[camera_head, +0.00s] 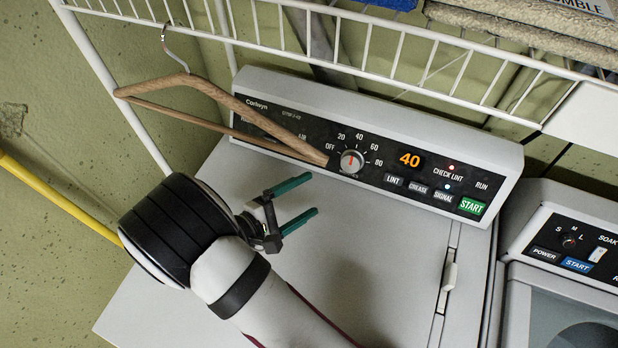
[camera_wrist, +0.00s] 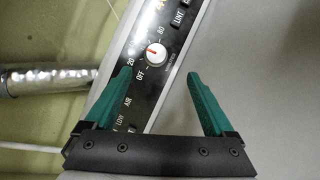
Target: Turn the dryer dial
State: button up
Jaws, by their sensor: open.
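The dryer dial (camera_head: 352,161) is a round white-grey knob with a red pointer on the dryer's black control panel (camera_head: 290,126). Printed marks OFF, 20, 40, 60 and 80 surround it. The pointer is near the top, and the orange display (camera_head: 409,160) reads 40. My gripper (camera_head: 304,202) is open and empty above the dryer top, to the lower left of the dial and apart from it. In the wrist view the dial (camera_wrist: 156,54) lies beyond and between the two green fingertips (camera_wrist: 158,72). The hanger hides part of the panel's left side.
A wooden hanger (camera_head: 200,88) hangs from the white wire shelf (camera_head: 365,42), its right end close beside the dial. LINT, SIGNAL and START (camera_head: 471,206) buttons sit right of the dial. A second appliance (camera_head: 570,255) stands at right. A silver duct (camera_wrist: 50,81) shows in the wrist view.

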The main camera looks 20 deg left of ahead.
aim_at(349, 166)
jog(key=s+d+f+n+t+y, duration=0.1)
jog(key=n, duration=0.3)
jog(key=d+f+n+t+y, duration=0.1)
jog(key=f+n, duration=0.1)
jog(key=n, duration=0.2)
jog(key=s+f+n+t+y, duration=0.1)
jog(key=n+t, duration=0.1)
jog(key=n, duration=0.2)
jog(key=shift+s+d+f, duration=0.15)
jog(key=shift+s+d, duration=0.2)
jog(key=shift+d, duration=0.05)
jog(key=shift+d+f+n+t+y, duration=0.15)
jog(key=shift+n+y, duration=0.1)
jog(key=shift+n, duration=0.35)
jog(key=shift+a+f+n+t+y, duration=0.15)
jog(key=shift+n+y, duration=0.1)
jog(key=shift+n, duration=0.35)
jog(key=w, duration=0.5)
jog(key=w+d, duration=0.1)
jog(key=w, duration=0.4)
jog(key=w+d, duration=0.1)
jog(key=w, duration=0.4)
jog(key=shift+w+d, duration=0.1)
jog(key=shift+d, duration=0.1)
jog(key=c, duration=1.4)
jog(key=shift+o, duration=0.2)
